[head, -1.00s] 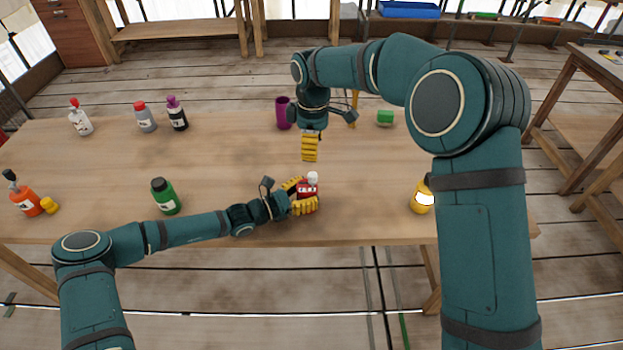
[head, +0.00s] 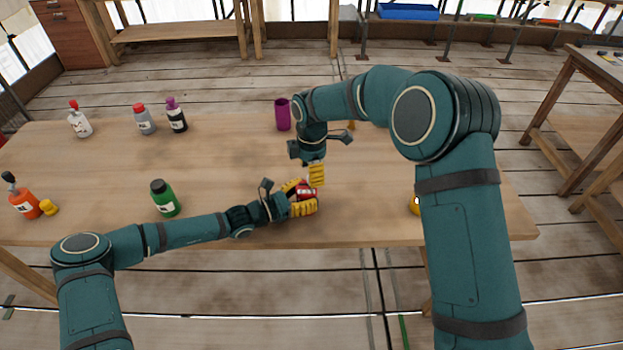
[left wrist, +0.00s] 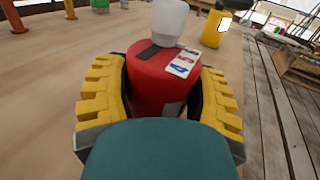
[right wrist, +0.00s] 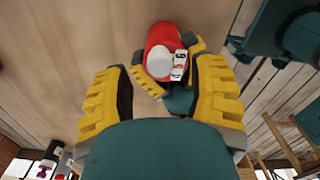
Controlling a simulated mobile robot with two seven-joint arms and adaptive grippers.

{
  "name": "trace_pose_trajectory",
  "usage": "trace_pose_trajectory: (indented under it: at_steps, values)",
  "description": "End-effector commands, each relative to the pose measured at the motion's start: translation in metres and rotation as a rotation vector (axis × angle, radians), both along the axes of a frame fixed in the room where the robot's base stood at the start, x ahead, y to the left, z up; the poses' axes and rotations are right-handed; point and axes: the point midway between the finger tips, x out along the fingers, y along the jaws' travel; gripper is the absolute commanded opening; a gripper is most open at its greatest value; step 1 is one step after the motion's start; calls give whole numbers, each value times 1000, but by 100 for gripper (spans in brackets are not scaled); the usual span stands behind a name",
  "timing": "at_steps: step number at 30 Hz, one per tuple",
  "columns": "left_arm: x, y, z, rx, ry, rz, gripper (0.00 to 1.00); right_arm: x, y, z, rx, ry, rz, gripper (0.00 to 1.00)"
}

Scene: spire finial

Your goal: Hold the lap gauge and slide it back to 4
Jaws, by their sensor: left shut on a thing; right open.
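The lap gauge (head: 308,189) is a red rounded body with a white knob on top, near the table's front edge. In the left wrist view the red body (left wrist: 160,88) has a dark slot and a small white number label (left wrist: 183,65) beside the white knob (left wrist: 169,22). The digits are too small to read surely. My left gripper (head: 300,198) is shut around the red body. My right gripper (head: 317,184) is open just above it. In the right wrist view the white knob (right wrist: 160,67) lies beyond the open fingers, apart from them.
A green bottle (head: 165,198) and an orange bottle (head: 24,202) stand left on the table (head: 230,160). Several bottles stand at the back left. A purple cup (head: 282,114) stands behind the grippers. My right arm partly hides a yellow item (head: 414,205) at the right.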

Motion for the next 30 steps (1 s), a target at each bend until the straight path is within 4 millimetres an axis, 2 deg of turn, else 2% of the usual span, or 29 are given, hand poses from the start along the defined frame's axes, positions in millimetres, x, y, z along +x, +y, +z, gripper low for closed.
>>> trace_pose_trajectory:
  at_steps: [3, 6, 18, 19, 22, 24, 30]
  values:
    - [0, 0, 0, 0, 0, 0, 18, 0, 0, -17, 0, 1, 0, 57]
    - [0, 0, 0, 0, 0, 0, 18, 0, 0, -25, 0, 1, -1, 57]
    - [0, 0, 0, 0, 0, 0, 18, 0, 0, -31, 0, -1, -1, 57]
    - [0, 0, 0, 0, 0, 0, 18, 0, 0, -31, 0, -1, -1, 53]
    - [0, 0, 0, 0, 0, 0, 18, 0, 0, -31, 0, -1, -1, 18]
    - [0, 0, 0, 0, 0, 0, 18, 0, 0, -31, 0, -1, -1, 0]
    - [0, 0, 0, 0, 0, 0, 18, 0, 0, -31, 0, 0, -1, 0]
